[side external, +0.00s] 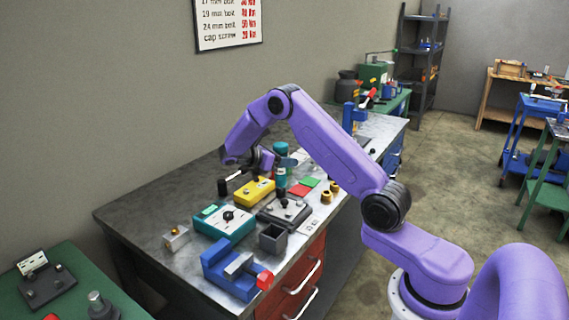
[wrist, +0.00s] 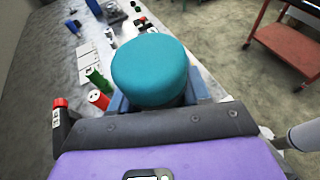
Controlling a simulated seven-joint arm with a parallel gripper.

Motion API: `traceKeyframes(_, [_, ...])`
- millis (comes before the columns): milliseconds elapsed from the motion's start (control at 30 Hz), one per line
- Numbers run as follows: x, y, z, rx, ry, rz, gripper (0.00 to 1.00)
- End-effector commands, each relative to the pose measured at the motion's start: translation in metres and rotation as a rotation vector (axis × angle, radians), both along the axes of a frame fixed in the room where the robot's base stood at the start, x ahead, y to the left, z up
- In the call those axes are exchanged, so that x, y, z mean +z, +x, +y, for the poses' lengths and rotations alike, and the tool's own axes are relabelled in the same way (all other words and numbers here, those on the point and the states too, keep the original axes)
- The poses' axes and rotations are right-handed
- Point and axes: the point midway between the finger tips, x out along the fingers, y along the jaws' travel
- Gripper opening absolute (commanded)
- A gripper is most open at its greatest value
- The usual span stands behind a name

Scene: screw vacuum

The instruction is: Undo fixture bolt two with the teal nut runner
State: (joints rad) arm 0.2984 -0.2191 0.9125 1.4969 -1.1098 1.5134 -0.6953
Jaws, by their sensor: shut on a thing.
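The teal nut runner (side external: 281,152) is upright over the bench in the side view, with its dark lower end at the far edge of the dark fixture plate (side external: 268,214). I cannot tell whether that end touches a bolt. Several bolts stand on the plate; their numbers are not readable. My gripper (side external: 270,160) is shut on the nut runner's body. In the wrist view the round teal top (wrist: 150,68) fills the middle, between the blue-grey fingers of my gripper (wrist: 158,102). The nut runner's lower part and the fixture are hidden there.
A teal box with a dial (side external: 224,224), a yellow box (side external: 255,190), an open grey bin (side external: 272,238) and a blue vise (side external: 222,268) crowd around the fixture. Brass pieces (side external: 327,196) sit near the bench's front edge. The bench's far left end is clear.

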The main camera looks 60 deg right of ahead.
Motion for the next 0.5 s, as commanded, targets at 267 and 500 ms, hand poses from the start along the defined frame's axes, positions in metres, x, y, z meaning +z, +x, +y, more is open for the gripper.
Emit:
traceKeyframes(267, [0.016, 0.001, 0.000, 0.000, -0.004, -0.004, 0.00])
traceKeyframes(500, [0.028, 0.001, 0.000, 0.001, -0.004, -0.005, 0.00])
